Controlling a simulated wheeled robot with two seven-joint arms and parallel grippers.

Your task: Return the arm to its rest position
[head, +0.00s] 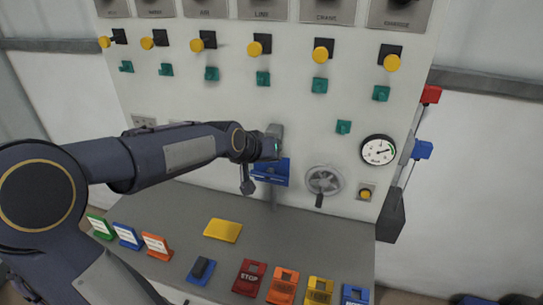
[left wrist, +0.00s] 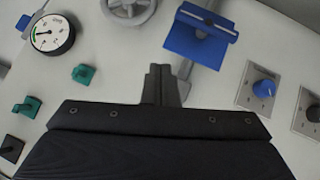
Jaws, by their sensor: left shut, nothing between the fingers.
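My left arm comes in from the left in the head view and reaches across the front of a pale control panel (head: 225,95). Its wrist is near the panel's middle, close to a blue bracket (head: 271,179), partly hidden by the wrist. In the left wrist view my left gripper (left wrist: 164,70) is shut with nothing held. Its fingers overlap the grey stem by the blue bracket (left wrist: 197,45) in the picture; I cannot tell whether they touch. My right gripper is in neither view.
A handwheel (head: 323,181) and a round gauge (head: 378,150) are right of the wrist. Yellow knobs (head: 256,48) and green switches (head: 263,79) line the panel above. The grey shelf (head: 300,235) below carries a yellow block (head: 222,230) and coloured signs (head: 249,278).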

